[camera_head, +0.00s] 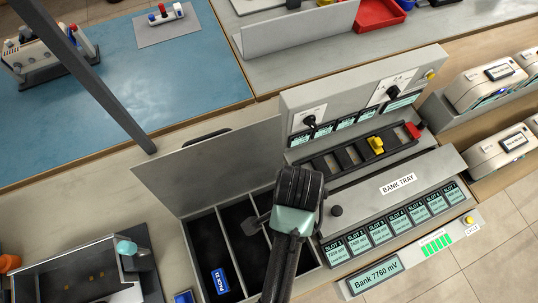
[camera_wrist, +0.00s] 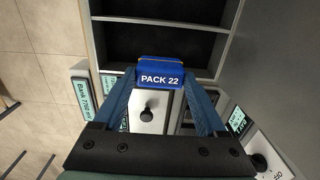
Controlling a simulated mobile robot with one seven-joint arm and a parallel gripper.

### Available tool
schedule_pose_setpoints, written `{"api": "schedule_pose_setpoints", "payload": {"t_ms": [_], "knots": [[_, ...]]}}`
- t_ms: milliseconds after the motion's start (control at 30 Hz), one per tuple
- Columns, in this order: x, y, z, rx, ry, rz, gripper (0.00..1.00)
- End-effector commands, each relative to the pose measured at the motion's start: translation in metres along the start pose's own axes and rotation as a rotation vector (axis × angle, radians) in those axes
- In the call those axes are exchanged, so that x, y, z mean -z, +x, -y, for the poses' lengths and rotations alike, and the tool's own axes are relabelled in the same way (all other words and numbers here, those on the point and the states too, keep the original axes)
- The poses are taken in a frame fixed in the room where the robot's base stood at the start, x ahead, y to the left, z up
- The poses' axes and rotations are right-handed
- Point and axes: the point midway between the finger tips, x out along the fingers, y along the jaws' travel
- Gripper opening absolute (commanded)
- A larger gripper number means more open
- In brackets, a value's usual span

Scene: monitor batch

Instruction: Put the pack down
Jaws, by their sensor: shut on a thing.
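My gripper (camera_wrist: 160,88) is shut on a blue pack labelled PACK 22 (camera_wrist: 161,78), held between its two blue fingers. In the head view my gripper (camera_head: 262,222) is over the right side of an open grey bin (camera_head: 190,248) with dark compartments; the held pack is hidden there. Another blue pack (camera_head: 220,281) lies in the bin's left compartment. In the wrist view the held pack is seen against the bin's near edge, with two dark, empty-looking compartments (camera_wrist: 155,42) beyond. I cannot tell its height above the bin.
A raised grey panel (camera_head: 210,165) stands behind the bin. The bank tray (camera_head: 385,190) with slot displays is to the right, with a yellow piece (camera_head: 375,144) and a red piece (camera_head: 414,130) in the row behind. A grey tub (camera_head: 85,275) is at lower left.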

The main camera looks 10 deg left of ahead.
Motion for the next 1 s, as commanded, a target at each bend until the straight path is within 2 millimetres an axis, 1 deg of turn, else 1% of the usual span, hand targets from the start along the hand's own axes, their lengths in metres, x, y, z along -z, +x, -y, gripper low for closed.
{"api": "schedule_pose_setpoints", "payload": {"t_ms": [67, 133, 300, 533, 700, 833, 1000], "knots": [[-0.001, 0.002, 0.001, 0.0, -0.003, 0.0, 0.12], [-0.002, 0.011, 0.0, -0.003, -0.005, 0.001, 0.12], [-0.002, 0.042, 0.0, -0.003, -0.005, 0.002, 0.12], [-0.002, 0.066, 0.001, -0.002, -0.004, 0.001, 0.12], [-0.002, 0.091, 0.001, -0.001, -0.004, 0.001, 0.12], [-0.001, 0.1, 0.001, 0.0, -0.004, 0.0, 0.12], [-0.001, 0.1, 0.001, 0.001, -0.004, -0.001, 0.12]]}}
